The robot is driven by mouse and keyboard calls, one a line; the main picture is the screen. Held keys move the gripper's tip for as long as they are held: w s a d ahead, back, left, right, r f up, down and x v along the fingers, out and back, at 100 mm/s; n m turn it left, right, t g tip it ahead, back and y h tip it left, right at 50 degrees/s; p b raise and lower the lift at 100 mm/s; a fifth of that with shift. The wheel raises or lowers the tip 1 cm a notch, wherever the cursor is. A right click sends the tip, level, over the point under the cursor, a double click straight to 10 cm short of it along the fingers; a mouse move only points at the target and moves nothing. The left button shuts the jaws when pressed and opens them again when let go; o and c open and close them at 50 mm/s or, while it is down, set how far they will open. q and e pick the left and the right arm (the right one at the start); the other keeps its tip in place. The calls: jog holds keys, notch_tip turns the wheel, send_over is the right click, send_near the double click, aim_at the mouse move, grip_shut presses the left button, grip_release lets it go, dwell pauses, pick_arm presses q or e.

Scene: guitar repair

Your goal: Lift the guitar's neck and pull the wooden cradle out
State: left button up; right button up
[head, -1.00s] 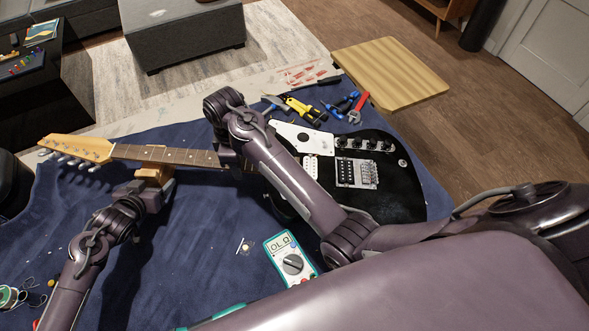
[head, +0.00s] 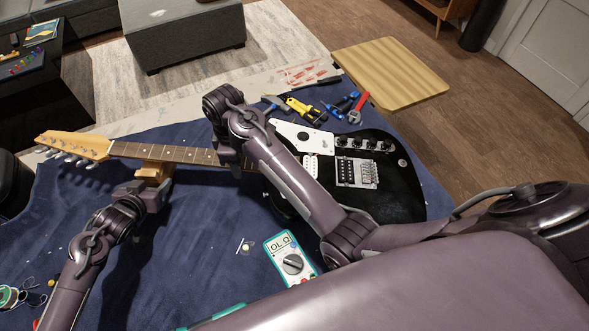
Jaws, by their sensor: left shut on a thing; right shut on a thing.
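The guitar has a black body (head: 395,195) lying on the blue cloth and a neck (head: 190,155) reaching left to a light wooden headstock (head: 75,146). The wooden cradle (head: 154,171) is under the neck, near the headstock end. My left gripper (head: 160,190) is at the cradle's near side, shut on it; its fingertips are partly hidden. My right gripper (head: 236,160) is shut on the neck near the body, and my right forearm hides part of it and of the body. Whether the neck touches the cradle's top is hard to tell.
A multimeter (head: 290,260) lies on the blue cloth (head: 200,250) in front of the guitar. Pliers (head: 306,109), a red wrench (head: 358,108) and other tools lie behind the body. Spools (head: 10,297) are at the lower left. The cloth in front of the neck is mostly clear.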

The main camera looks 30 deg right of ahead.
pick_arm(q)
jog(key=shift+r, duration=0.2)
pick_arm(e)
jog(key=shift+w+a+r, duration=0.1)
jog(key=shift+w+r, duration=0.1)
jog(key=shift+r, duration=0.1)
pick_arm(q)
jog(key=shift+s+a+r, duration=0.1)
jog(key=shift+s+a, duration=0.75)
jog(key=shift+s, duration=0.7)
jog(key=shift+s+a+f, duration=0.1)
jog(key=shift+s+a, duration=0.7)
jog(key=shift+s, duration=0.7)
jog(key=shift+s+a+r, duration=0.1)
jog(key=shift+s+a, duration=0.75)
jog(key=shift+s, duration=0.7)
jog(key=shift+a, duration=0.1)
pick_arm(e)
jog(key=shift+f, duration=1.85)
jog(key=shift+f, duration=0.3)
jog(key=shift+f, duration=0.4)
pick_arm(q)
jog(key=shift+s, duration=0.1)
pick_arm(e)
jog(key=shift+s+f, duration=0.3)
jog(key=shift+f, duration=0.15)
